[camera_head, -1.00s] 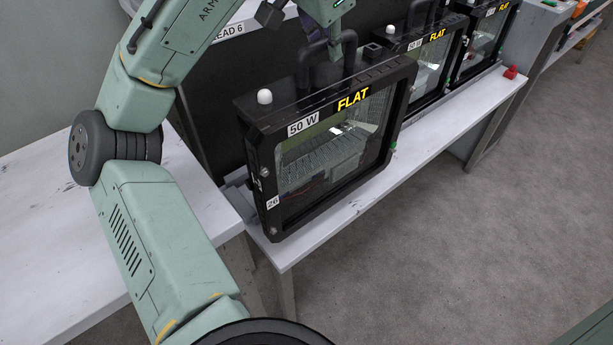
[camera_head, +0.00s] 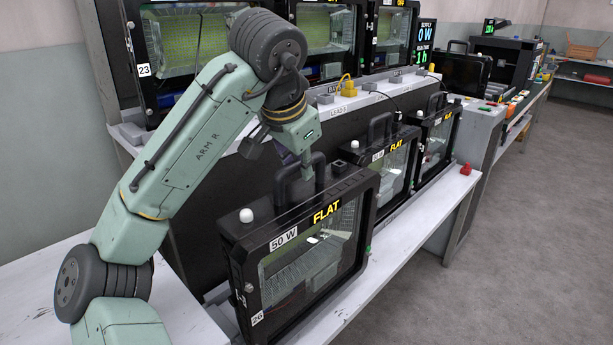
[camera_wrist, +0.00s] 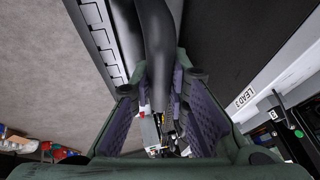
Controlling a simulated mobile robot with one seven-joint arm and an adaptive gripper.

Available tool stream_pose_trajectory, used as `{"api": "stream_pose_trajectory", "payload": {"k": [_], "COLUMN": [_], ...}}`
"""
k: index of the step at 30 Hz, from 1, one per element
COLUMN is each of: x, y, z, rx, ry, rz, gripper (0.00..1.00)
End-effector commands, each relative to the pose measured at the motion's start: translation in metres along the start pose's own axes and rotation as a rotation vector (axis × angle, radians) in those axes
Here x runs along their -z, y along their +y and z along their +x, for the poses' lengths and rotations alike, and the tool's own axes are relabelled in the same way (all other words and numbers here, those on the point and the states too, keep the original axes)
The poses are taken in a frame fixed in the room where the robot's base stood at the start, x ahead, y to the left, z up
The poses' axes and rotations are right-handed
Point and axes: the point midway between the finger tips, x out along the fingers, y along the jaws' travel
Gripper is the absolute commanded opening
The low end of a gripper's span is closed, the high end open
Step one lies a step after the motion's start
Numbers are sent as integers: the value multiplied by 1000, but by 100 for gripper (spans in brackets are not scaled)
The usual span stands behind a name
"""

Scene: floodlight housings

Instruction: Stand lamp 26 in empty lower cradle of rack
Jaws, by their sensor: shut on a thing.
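Lamp 26 (camera_head: 350,262), a black floodlight housing with a glass front and labels "50 W", "FLAT" and "26", is upright at the near left end of the rack's lower shelf (camera_head: 420,225). My gripper (camera_head: 303,168) is above it, shut on its black top handle (camera_head: 283,185). In the wrist view the handle (camera_wrist: 158,50) runs between the purple finger pads of my gripper (camera_wrist: 165,105). A grey cradle part (camera_head: 216,294) shows at the lamp's left; the lamp hides the rest. I cannot tell whether its base touches the cradle.
Two similar lamps (camera_head: 388,170) (camera_head: 437,135) stand farther along the lower shelf. The upper row holds several lamps, including lamp 23 (camera_head: 185,45). The floor (camera_head: 510,250) at right is clear.

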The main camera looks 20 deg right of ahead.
Motion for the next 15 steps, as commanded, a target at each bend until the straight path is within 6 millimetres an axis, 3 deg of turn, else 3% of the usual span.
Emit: {"api": "stream_pose_trajectory", "payload": {"k": [15], "x": [16], "y": [-87], "z": [35], "rx": [6], "ry": [8], "rz": [-1], "gripper": [0]}}
